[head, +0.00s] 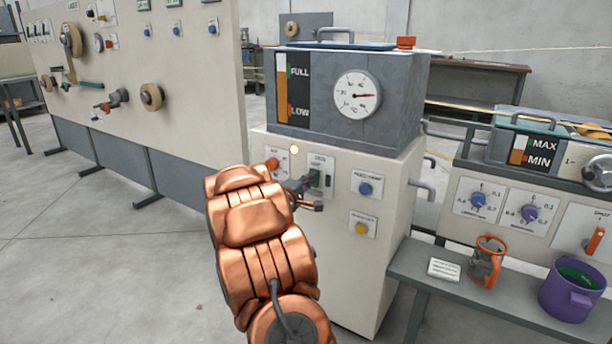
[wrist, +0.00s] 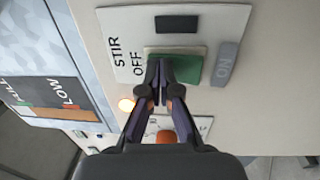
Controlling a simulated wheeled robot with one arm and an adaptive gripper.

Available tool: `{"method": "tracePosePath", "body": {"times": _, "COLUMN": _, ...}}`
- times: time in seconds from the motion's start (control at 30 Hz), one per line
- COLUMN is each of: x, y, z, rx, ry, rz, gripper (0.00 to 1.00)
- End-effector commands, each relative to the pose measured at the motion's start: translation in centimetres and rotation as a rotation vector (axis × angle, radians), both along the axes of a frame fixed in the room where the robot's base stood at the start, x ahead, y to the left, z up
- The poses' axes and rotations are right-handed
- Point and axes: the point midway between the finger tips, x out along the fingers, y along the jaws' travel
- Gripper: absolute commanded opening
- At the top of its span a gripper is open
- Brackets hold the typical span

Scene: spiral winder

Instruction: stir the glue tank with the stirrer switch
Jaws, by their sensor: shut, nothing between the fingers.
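The stirrer switch plate (head: 326,163) is on the front of the pale cabinet, below the grey tank (head: 320,115) with the FULL/LOW level strip and a dial. In the wrist view the plate (wrist: 113,22) reads STIR and OFF at its left. It carries a green switch part (wrist: 190,66), a dark slot (wrist: 177,24) and a grey ON piece (wrist: 228,62). My gripper (head: 306,190) is shut and empty in front of the plate. In the wrist view its fingertips (wrist: 160,80) overlap the green part's lower left. I cannot tell whether they touch it.
A lit lamp (head: 294,149) and an orange-red knob (head: 272,164) sit left of the plate; blue (head: 365,188) and yellow (head: 361,228) buttons sit right. Floor at left is clear.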

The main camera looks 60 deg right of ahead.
Motion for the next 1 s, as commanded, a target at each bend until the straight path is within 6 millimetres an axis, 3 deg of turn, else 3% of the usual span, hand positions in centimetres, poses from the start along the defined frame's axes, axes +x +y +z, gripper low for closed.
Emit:
{"method": "tracePosePath", "body": {"times": 0.27, "x": 0.0, "y": 0.5, "z": 0.1, "rx": 0.001, "ry": 0.002, "rz": 0.001, "gripper": 0.00}}
{"method": "tracePosePath", "body": {"times": 0.57, "x": -0.1, "y": 3.1, "z": 0.9, "rx": 0.001, "ry": 0.002, "rz": -0.001, "gripper": 0.00}}
{"method": "tracePosePath", "body": {"times": 1.0, "x": -0.2, "y": 9.7, "z": 1.3, "rx": 0.003, "ry": 0.000, "rz": 0.000, "gripper": 0.00}}
